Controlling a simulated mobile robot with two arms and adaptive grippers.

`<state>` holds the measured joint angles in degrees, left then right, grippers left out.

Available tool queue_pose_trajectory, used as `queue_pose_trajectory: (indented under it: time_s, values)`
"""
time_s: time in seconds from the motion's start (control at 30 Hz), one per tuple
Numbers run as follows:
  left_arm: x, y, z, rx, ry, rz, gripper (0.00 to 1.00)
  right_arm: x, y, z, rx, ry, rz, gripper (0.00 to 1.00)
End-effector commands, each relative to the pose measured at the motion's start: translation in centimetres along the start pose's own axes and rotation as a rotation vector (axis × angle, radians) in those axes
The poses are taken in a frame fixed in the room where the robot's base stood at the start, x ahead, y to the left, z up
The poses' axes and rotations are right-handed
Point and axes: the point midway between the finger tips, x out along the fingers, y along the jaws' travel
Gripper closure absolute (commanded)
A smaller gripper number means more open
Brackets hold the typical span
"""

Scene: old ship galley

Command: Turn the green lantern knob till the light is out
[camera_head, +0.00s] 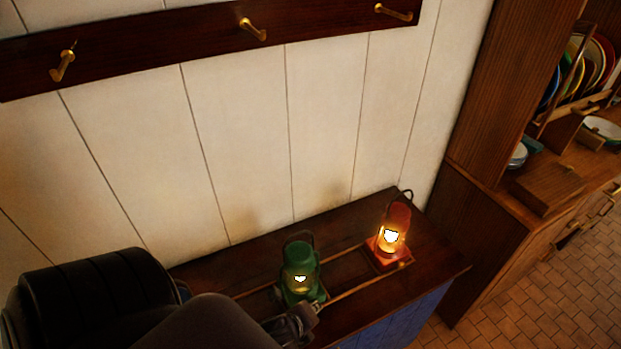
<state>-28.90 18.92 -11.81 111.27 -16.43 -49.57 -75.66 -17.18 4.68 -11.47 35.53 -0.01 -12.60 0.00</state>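The green lantern (300,275) stands upright on the dark wooden cabinet top (350,225), and a small bright flame glows in its glass. My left gripper (308,316) is at the front of the lantern's base, on the lower right side, touching or very close to it. The knob cannot be made out; it is small or hidden by the gripper. Whether the fingers are open or shut on the knob cannot be told. My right gripper is not in view.
A lit red lantern (394,233) stands to the right of the green one, within a low wooden rail (345,294). A peg rail (170,43) with brass pegs runs along the white wall. A wooden dish cabinet (500,130) stands at right.

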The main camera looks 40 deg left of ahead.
Motion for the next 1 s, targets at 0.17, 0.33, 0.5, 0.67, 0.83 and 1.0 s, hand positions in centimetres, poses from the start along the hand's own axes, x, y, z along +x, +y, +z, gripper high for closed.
queue_pose_trajectory:
  time_s: [0.17,0.33,0.5,0.67,0.83,1.0]
  values:
    - [0.0,-0.1,0.1,0.001,-0.002,-0.003,0.63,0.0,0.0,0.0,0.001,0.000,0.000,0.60]
    - [0.0,-0.1,0.1,0.001,-0.002,-0.001,0.63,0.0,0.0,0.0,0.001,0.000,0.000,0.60]
    - [-0.3,0.0,0.1,0.001,-0.001,0.000,0.63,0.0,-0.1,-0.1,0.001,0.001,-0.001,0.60]
    - [-1.9,0.0,0.0,0.002,0.000,-0.001,0.63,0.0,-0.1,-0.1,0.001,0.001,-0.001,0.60]
    - [-5.2,0.0,0.0,0.003,0.000,0.000,0.63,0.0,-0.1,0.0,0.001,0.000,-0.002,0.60]
    - [-8.5,0.0,0.0,0.002,-0.001,-0.001,0.63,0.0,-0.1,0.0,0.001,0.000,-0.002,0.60]
